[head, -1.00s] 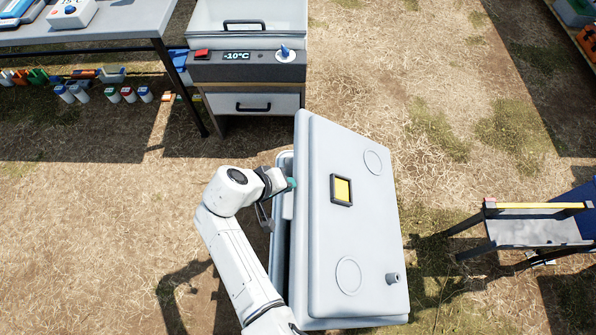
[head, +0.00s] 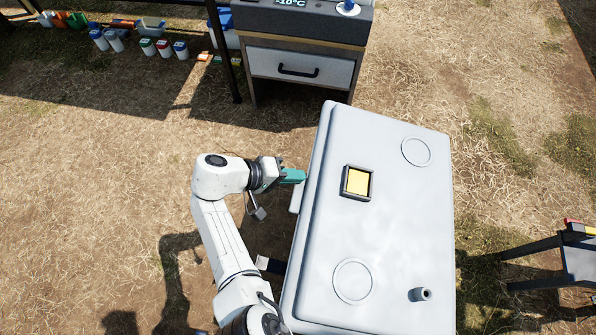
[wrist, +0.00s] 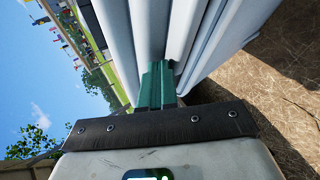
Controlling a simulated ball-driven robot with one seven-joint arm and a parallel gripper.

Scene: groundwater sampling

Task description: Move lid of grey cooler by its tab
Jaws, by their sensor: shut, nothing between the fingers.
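The grey cooler's large pale lid (head: 390,230) fills the middle right of the head view, with a yellow square in a dark frame on top. A small pale piece, possibly the tab (head: 296,198), juts from its left edge. My gripper (head: 299,176) is shut, its teal fingers pointing right at that edge just above this piece. In the wrist view, the green fingers (wrist: 160,75) are together and reach the pale cooler walls (wrist: 205,40). I cannot tell whether they touch. Most of the cooler body is hidden under the lid.
A grey cabinet (head: 300,66) with a black drawer handle stands behind the cooler. A dark-legged stand (head: 575,255) is at the right. Dry grass left of the arm is clear.

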